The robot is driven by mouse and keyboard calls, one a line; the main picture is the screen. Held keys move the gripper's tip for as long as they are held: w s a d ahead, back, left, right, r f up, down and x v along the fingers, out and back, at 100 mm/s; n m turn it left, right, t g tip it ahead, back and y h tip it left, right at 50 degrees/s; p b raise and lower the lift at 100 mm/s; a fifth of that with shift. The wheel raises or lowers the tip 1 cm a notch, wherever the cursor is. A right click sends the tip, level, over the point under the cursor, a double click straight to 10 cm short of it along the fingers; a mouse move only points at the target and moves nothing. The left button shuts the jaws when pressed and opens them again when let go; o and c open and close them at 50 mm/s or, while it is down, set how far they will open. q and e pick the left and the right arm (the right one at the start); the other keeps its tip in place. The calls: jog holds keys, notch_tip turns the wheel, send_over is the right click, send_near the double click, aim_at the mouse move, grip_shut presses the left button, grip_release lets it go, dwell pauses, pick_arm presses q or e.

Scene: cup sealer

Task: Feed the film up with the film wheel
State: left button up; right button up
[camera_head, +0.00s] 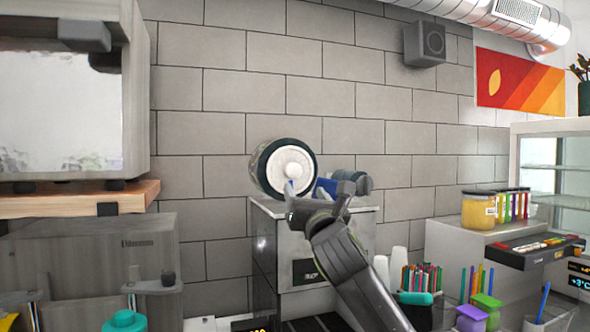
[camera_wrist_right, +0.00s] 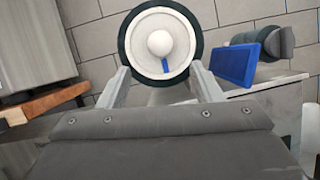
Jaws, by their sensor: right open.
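The cup sealer (camera_head: 300,262) is a grey box-shaped machine standing against the tiled wall. On its top sits the film wheel (camera_head: 289,168), a white disc with a dark rim and a round white hub, which also shows in the right wrist view (camera_wrist_right: 140,45). My right gripper (camera_head: 298,192) is in front of the wheel. In the right wrist view its two fingers (camera_wrist_right: 160,80) stand apart, with the lower part of the wheel showing between and beyond them. I cannot tell whether they touch it. My left gripper is not in view.
A blue block (camera_wrist_right: 236,64) and a dark roller (camera_head: 362,182) sit right of the wheel. A wooden shelf (camera_head: 80,198) juts out at left. Cups, straws and a yellow jar (camera_head: 479,210) crowd the right counter. The wall above the sealer is clear.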

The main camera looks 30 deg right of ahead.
aim_at(294, 172)
jog(key=p+x, duration=0.3)
jog(key=x, duration=0.6)
jog(key=shift+w+d+r, duration=0.1)
jog(key=shift+w+r, duration=0.05)
jog(key=shift+w, duration=0.2)
grip_shut()
jog(key=shift+w, duration=0.1)
